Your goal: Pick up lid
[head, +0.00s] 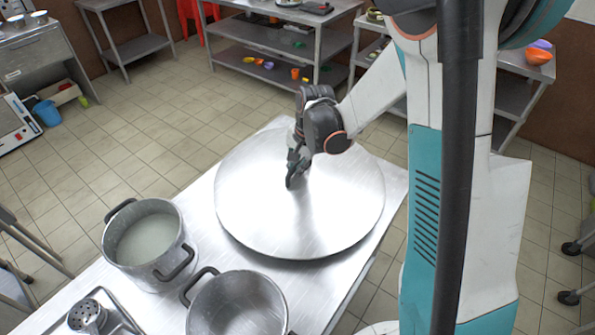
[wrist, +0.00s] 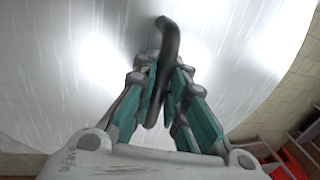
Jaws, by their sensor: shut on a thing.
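A large round metal lid (head: 335,215) covers the far part of the steel table in the head view. It fills most of the wrist view (wrist: 70,80) as a bright brushed surface. My gripper (head: 292,178) is over the lid's middle. In the wrist view my gripper (wrist: 160,100) is shut on the lid's dark curved handle (wrist: 168,45), which stands between the fingers. The head view does not clearly show whether the lid rests on something or is raised, and what lies under it is hidden.
A pot of whitish congee (head: 148,235) and an empty-looking pot (head: 237,305) stand on the steel table (head: 195,205) near the lid's left and front edges. A metal tray (head: 115,315) with a perforated shaker (head: 87,315) is at the lower left. Shelves (head: 275,50) stand behind; tiled floor is open between.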

